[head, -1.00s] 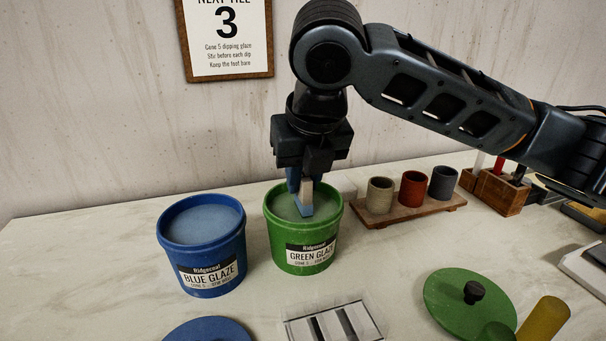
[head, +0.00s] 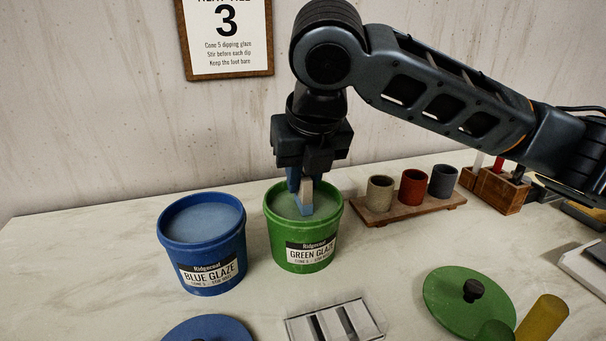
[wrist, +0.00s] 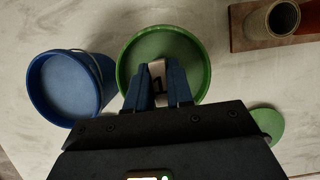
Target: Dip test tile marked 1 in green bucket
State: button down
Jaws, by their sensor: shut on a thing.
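The green bucket (head: 303,251), labelled "GREEN GLAZE", stands open on the table and holds pale grey-green glaze. My gripper (head: 306,199) points down over its mouth, its blue fingers inside the rim. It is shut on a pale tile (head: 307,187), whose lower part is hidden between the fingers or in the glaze. In the wrist view the tile (wrist: 157,69) shows between the fingers with a dark mark on it, too small to read surely. I cannot tell how deep the tile sits in the glaze. The bucket (wrist: 125,62) surrounds the fingertips in that view.
An open blue glaze bucket (head: 207,262) stands close on the left. A slotted rack (head: 303,326) lies in front, with a green lid (head: 448,300) to its right and a blue lid (head: 208,332) to its left. Sample cups (head: 412,186) stand on a board behind right.

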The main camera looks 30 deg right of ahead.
dwell(0.6)
jog(key=shift+r+p, duration=2.45)
jog(key=shift+r, duration=0.5)
notch_tip(320, 180, up, 3)
jog(key=p, duration=0.2)
jog(key=shift+p, duration=0.35)
